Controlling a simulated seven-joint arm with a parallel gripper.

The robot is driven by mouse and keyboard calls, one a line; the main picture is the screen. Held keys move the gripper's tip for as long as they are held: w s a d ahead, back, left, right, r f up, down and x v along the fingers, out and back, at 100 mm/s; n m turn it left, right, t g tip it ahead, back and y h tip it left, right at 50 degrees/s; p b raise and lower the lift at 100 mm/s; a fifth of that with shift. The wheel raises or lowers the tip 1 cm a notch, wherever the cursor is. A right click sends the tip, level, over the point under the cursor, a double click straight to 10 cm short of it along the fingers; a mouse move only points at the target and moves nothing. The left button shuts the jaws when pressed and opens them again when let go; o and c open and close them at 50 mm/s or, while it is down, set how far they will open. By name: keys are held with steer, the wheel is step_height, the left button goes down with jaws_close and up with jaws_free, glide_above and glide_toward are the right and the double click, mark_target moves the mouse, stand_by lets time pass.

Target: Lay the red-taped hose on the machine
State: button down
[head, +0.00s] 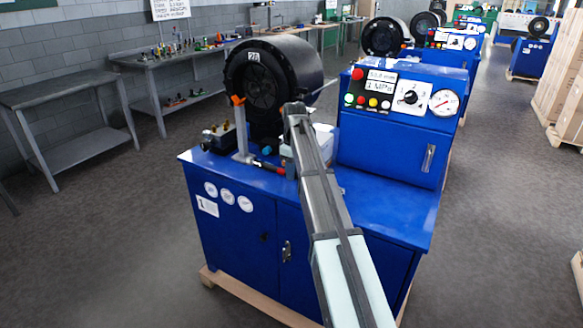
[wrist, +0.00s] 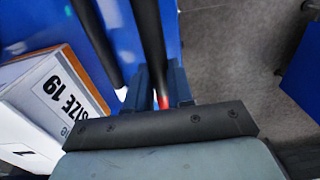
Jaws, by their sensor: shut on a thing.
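In the wrist view my gripper (wrist: 160,88) is shut on a black hose (wrist: 149,40), with a band of red tape (wrist: 163,102) showing between the fingers. The hose runs up and out of that picture, over the blue machine (wrist: 195,30). In the head view the blue machine (head: 235,240) stands in the middle, with a black round crimping head (head: 262,85) and a control panel (head: 400,92). My arm reaches over its top there and hides the fingers. A thin dark rod (head: 323,90) sticks out right of my arm; I cannot tell whether it is the held hose.
A second black hose (wrist: 96,40) lies left of the held one. A white box marked SIZE 19 (wrist: 55,92) is close at left. Small fittings (head: 268,166) and a grey post (head: 241,130) crowd the machine top. Its right front (head: 395,210) is bare.

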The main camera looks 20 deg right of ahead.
mark_target(292, 194)
steer(key=shift+f, duration=2.6)
steer(key=shift+f, duration=0.55)
steer(key=c, duration=0.9)
jaws_free()
steer(key=shift+r, duration=0.15)
steer(key=shift+r, duration=2.85)
